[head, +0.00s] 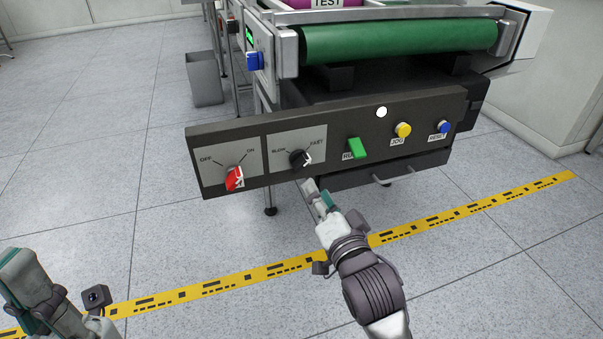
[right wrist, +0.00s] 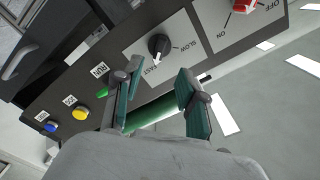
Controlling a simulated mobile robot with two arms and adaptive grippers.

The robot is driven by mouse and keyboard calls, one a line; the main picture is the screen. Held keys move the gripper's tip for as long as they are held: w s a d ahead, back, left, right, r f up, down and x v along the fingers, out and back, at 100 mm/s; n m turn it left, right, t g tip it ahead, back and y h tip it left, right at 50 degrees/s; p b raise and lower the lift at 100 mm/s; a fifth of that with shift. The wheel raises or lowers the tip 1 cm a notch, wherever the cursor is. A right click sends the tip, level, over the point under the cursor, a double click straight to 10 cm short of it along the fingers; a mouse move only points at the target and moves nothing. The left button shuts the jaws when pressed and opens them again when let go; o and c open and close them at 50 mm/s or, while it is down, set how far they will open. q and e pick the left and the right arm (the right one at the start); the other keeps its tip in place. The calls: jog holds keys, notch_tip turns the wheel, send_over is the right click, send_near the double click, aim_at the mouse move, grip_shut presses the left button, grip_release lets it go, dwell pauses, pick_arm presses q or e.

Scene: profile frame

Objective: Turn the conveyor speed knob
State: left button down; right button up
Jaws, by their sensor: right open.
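The speed knob (head: 300,159) is a black round knob with a white mark, on a grey plate lettered SLOW and FAST. Its white mark lies on the FAST side. The knob also shows in the right wrist view (right wrist: 158,44), beyond my fingertips. My right gripper (head: 316,192) is below and slightly right of the knob, in front of the panel. In the right wrist view my right gripper (right wrist: 159,75) has its teal-padded fingers apart with nothing between them, clear of the knob. My left gripper (head: 30,278) is at the lower left, away from the panel; its jaws are unclear.
The dark control panel (head: 236,134) also bears a red OFF/ON switch (head: 235,178), a green button (head: 356,148), a yellow button (head: 403,130) and a blue button (head: 443,127). The green conveyor belt (head: 400,42) is above. The floor in front is open, with a yellow stripe (head: 215,287).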

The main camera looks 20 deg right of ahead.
aim_at(303, 167)
jog(key=w+b, duration=0.2)
jog(key=w, duration=0.7)
jog(key=shift+w+a, duration=0.15)
grip_shut()
